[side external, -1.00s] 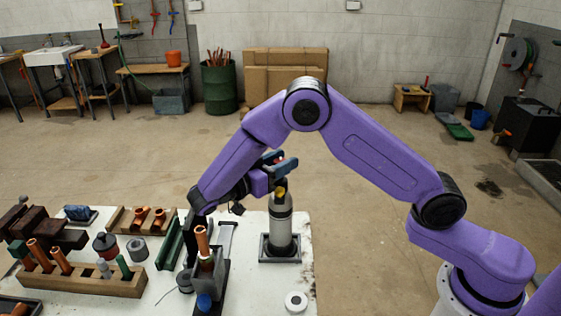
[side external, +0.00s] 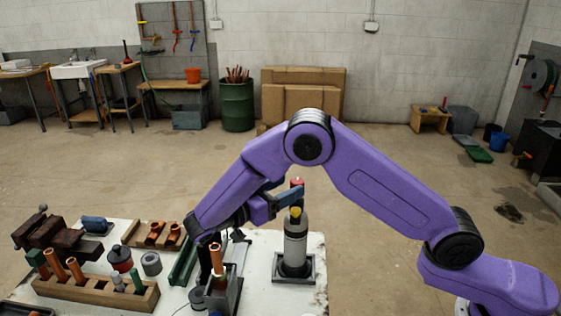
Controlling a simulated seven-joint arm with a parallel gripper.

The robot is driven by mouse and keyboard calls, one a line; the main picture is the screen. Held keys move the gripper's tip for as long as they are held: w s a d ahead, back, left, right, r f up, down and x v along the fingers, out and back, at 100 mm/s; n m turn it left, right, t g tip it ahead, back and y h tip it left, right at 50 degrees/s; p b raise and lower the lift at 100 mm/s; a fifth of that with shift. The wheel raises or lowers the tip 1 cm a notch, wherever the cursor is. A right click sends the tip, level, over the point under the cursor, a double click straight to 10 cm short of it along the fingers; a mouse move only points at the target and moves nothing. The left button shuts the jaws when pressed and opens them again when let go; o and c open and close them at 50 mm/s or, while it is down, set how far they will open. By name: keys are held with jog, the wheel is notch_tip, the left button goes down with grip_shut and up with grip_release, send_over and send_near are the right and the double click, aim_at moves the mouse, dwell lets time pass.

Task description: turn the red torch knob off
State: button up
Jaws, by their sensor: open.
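The torch is a grey cylinder (side external: 295,243) standing upright in a dark square base on the white table, with a yellow part near its top. Its red knob (side external: 297,182) shows above the cylinder, just beyond my blue fingers. My gripper (side external: 280,193) is open, coming in from the left at the height of the torch's top. One finger lies close below the knob in the picture; I cannot tell whether it touches. The fingers partly hide the torch's head.
Left of the torch stand a dark holder with a copper pipe (side external: 215,260), a green angled rail (side external: 184,262) and a wooden rack (side external: 95,291) with pipes. A grey ring (side external: 151,264) and a red-and-dark canister (side external: 119,259) stand behind the rack. The table right of the torch is clear.

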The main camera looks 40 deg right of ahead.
jog(key=shift+a, duration=0.4)
notch_tip(320, 180, up, 7)
dwell(0.4)
dwell(0.4)
